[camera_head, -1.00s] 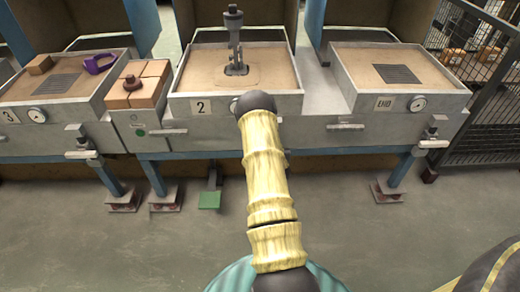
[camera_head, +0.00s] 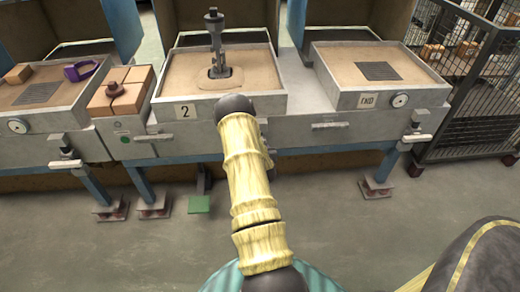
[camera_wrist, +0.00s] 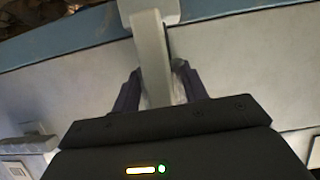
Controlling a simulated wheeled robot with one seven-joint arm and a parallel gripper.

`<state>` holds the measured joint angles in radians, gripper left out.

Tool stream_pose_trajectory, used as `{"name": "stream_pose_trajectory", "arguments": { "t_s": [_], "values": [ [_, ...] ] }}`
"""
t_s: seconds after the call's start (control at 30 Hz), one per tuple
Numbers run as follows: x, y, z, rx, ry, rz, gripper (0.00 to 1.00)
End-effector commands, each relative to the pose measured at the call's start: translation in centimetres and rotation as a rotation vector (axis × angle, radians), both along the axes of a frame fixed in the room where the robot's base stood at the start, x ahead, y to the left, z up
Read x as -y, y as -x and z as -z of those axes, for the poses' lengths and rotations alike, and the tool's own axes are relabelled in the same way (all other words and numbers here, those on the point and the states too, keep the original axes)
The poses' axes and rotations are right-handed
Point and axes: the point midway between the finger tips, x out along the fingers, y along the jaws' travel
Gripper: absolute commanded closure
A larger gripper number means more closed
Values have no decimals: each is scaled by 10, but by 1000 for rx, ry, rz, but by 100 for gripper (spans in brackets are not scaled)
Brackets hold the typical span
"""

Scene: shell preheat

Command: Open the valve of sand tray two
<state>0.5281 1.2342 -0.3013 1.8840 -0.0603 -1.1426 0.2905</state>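Sand tray two (camera_head: 183,112), marked "2", stands at upper middle in the head view, with a grey burner-like fitting (camera_head: 216,45) upright in its sand. My arm covers the right part of its front, so its valve is hidden there. My gripper is also hidden in the head view. In the wrist view my gripper (camera_wrist: 157,80) is open, with its dark fingers on either side of a pale grey lever (camera_wrist: 153,58). A narrow gap shows on the lever's right side. The lever runs up to a block at the top edge.
Tray three (camera_head: 65,116) stands at left, with a valve (camera_head: 65,160) below it. Reddish bricks (camera_head: 122,90) sit left of tray two. A mesh cage (camera_head: 475,80) stands at far right.

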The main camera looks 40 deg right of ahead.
Motion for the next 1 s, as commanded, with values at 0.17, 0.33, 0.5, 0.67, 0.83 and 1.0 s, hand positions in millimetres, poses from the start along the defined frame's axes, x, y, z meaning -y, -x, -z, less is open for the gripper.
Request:
{"name": "stream_pose_trajectory", "arguments": {
  "t_s": [0.17,0.33,0.5,0.67,0.83,1.0],
  "values": [
    [-2,1,0,-1,-3,-1,56],
    [-11,12,-6,-2,-4,0,56],
    [-27,32,-18,-2,-4,0,56],
    [-45,54,-29,-3,-5,1,56],
    [-63,77,-41,-2,-4,2,56],
    [-82,100,-54,-3,-3,1,56]
  ]
}}
